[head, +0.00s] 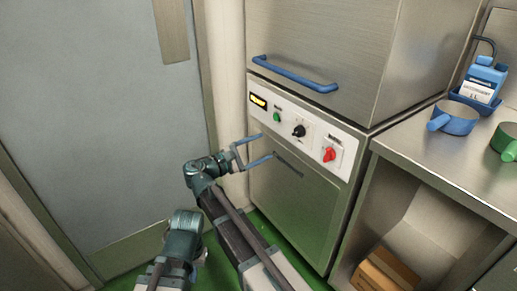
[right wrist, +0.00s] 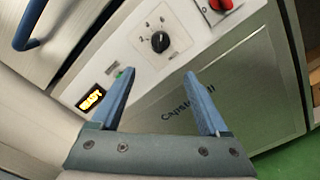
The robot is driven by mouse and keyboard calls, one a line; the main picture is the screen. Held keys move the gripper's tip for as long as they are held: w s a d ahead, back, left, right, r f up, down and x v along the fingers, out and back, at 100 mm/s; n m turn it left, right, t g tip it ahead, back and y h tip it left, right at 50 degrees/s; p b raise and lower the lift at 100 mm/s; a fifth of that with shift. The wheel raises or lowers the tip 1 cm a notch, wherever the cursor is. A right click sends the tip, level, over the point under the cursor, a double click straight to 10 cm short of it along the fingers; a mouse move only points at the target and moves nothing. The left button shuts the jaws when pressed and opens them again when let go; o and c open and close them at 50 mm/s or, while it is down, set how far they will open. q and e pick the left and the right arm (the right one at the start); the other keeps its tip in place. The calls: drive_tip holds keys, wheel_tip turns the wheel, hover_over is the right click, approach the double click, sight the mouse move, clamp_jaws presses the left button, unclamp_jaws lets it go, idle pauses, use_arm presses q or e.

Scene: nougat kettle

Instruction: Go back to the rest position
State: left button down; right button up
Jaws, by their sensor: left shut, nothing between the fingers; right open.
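My right gripper (head: 267,146) is open and empty in front of the steel machine, just below the left part of its control panel (head: 300,128). Its two blue fingers also show apart in the right wrist view (right wrist: 160,73), with the panel and a lower steel door behind them. I cannot tell whether a fingertip touches the machine.
The panel has a lit display (head: 258,100), a green button (head: 277,117), a black knob (head: 299,131) and a red switch (head: 329,154). Above is a blue handle (head: 295,75). A steel counter (head: 430,155) at right bears a blue pan (head: 458,117) and a bottle (head: 483,82). A cardboard box (head: 384,272) sits below.

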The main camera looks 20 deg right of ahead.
drive_tip(key=s+d+f+m+g+y, duration=0.2)
drive_tip(key=s+f+m+y, duration=0.3)
drive_tip(key=f, duration=0.4)
drive_tip(key=s+d+f+m+g+y, duration=0.25)
drive_tip(key=s+f+y, duration=0.25)
drive_tip(key=s+f, duration=0.3)
drive_tip(key=s+a+f+m+g+y, duration=0.1)
drive_tip(key=s+a+f+y, duration=0.15)
drive_tip(key=s+a, duration=0.5)
drive_tip(key=s+a+f+m+g+y, duration=0.1)
drive_tip(key=s+a+f+y, duration=0.2)
drive_tip(key=a, duration=0.8)
wheel_tip(320, 180, up, 34)
drive_tip(key=s+p, duration=0.1)
drive_tip(key=p, duration=3.1)
drive_tip(key=shift+f+p, duration=0.25)
drive_tip(key=shift+p, duration=0.15)
drive_tip(key=shift+s+n+t, duration=0.1)
drive_tip(key=shift+n+t, duration=0.15)
